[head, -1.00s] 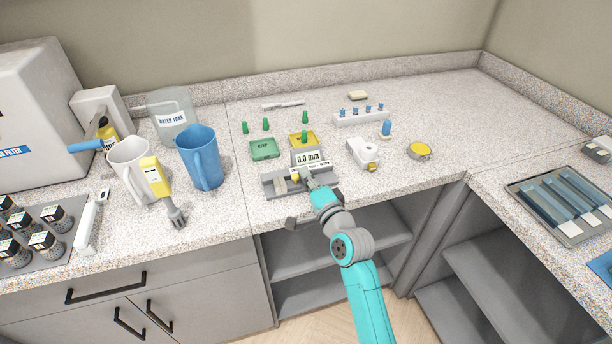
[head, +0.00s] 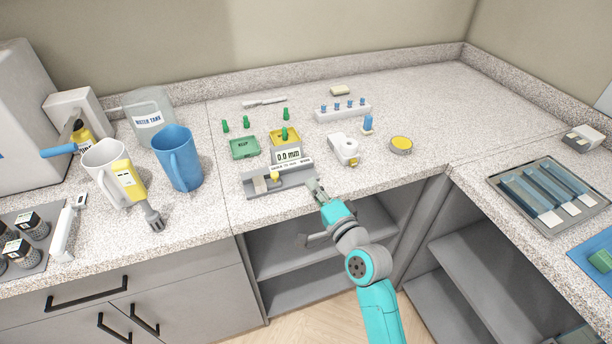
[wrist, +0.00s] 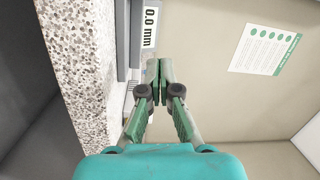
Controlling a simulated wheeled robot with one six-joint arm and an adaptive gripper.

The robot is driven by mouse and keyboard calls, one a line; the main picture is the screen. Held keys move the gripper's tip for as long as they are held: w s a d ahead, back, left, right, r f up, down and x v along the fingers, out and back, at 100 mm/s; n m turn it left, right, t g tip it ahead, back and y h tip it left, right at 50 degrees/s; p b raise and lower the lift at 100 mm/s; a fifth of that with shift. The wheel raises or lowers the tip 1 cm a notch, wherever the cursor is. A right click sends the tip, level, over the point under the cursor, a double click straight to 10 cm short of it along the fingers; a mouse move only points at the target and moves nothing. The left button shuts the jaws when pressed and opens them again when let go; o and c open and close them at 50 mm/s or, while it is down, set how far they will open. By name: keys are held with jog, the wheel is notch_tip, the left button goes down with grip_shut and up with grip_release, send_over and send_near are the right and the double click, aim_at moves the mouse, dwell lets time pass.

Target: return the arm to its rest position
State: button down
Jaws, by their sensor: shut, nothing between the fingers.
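My gripper (head: 315,187) is at the counter's front edge in the head view, just right of the grey gauge stand (head: 262,190) with the "0.0 mm" display (head: 288,156). It looks apart from the stand. In the wrist view my gripper (wrist: 158,66) has its two fingers together with nothing between them. The display also shows there (wrist: 149,25), beyond the fingertips at the upper left. My teal arm reaches up from the bottom of the head view, in front of the open shelves.
The speckled counter (head: 420,110) has free room at the back right. Near the gauge are a green tray (head: 244,148), a white device (head: 343,149) and a yellow-topped disc (head: 401,144). A blue jug (head: 178,160) stands left. A slide tray (head: 550,195) lies right. Open shelves (head: 290,258) are below.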

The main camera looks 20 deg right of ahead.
jog(key=s+f+n+g+h, duration=0.1)
jog(key=s+f+n, duration=0.35)
jog(key=s, duration=0.85)
jog(key=s+f+n+g+h, duration=0.1)
jog(key=s+f+h, duration=0.1)
jog(key=s+f, duration=0.8)
jog(key=s+a+r+n, duration=0.1)
jog(key=s+r+n, duration=0.2)
jog(key=s, duration=0.9)
jog(key=s+r+n+g, duration=0.1)
jog(key=s+r+n, duration=0.2)
jog(key=s+n, duration=0.3)
jog(key=s, duration=0.5)
jog(key=shift+s+a+r+g, duration=0.2)
jog(key=shift+s+a+g, duration=0.1)
jog(key=shift+s+a, duration=0.1)
